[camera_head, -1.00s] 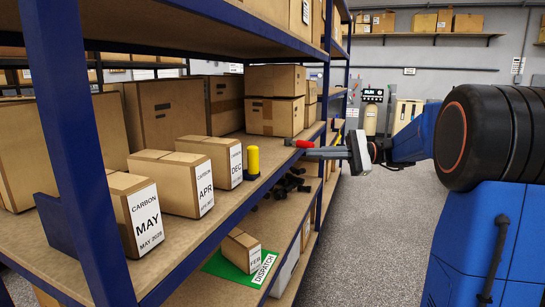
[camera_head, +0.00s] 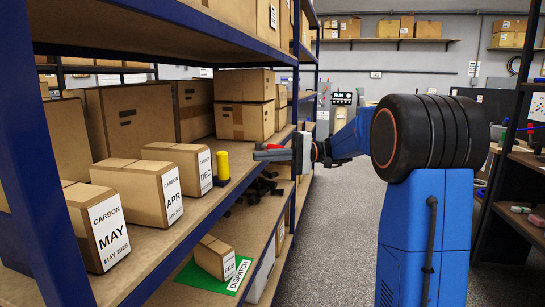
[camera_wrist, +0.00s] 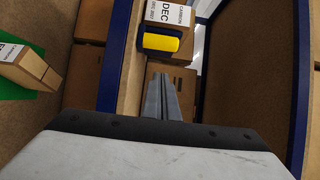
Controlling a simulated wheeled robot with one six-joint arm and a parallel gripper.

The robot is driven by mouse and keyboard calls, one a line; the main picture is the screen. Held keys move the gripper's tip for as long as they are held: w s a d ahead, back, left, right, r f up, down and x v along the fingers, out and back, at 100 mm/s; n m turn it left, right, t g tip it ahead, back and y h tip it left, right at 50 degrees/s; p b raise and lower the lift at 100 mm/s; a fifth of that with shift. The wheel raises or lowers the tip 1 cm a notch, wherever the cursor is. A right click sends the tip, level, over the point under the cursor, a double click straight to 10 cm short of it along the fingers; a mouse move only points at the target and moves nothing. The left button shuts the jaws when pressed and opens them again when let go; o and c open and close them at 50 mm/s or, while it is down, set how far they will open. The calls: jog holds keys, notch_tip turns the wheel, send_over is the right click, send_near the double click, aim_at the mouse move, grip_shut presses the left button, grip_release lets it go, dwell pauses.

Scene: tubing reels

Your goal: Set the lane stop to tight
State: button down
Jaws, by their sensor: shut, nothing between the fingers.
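A yellow cylinder (camera_head: 222,165) with a dark blue base stands at the shelf's front edge, right of the DEC carton (camera_head: 204,172); it looks like the lane stop, but I see no tight marking. It also shows in the wrist view (camera_wrist: 161,42), lying across in front of the DEC label. My gripper (camera_head: 256,155) is shut and empty, right of the yellow cylinder and apart from it in the picture. In the wrist view its closed fingers (camera_wrist: 160,80) point toward the cylinder. A small red part (camera_head: 273,146) shows by the fingers; I cannot tell what it belongs to.
The APR carton (camera_head: 173,192) and MAY carton (camera_head: 108,230) stand left on the same shelf. A green DISPATCH mat (camera_head: 190,272) with a FEB carton (camera_head: 215,257) lies on the shelf below. A blue rack post (camera_head: 45,180) rises at left. A dark shelf (camera_head: 520,195) stands at far right.

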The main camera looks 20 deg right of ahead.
jog(key=s+a, duration=0.2)
jog(key=a, duration=0.5)
jog(key=shift+a, duration=0.4)
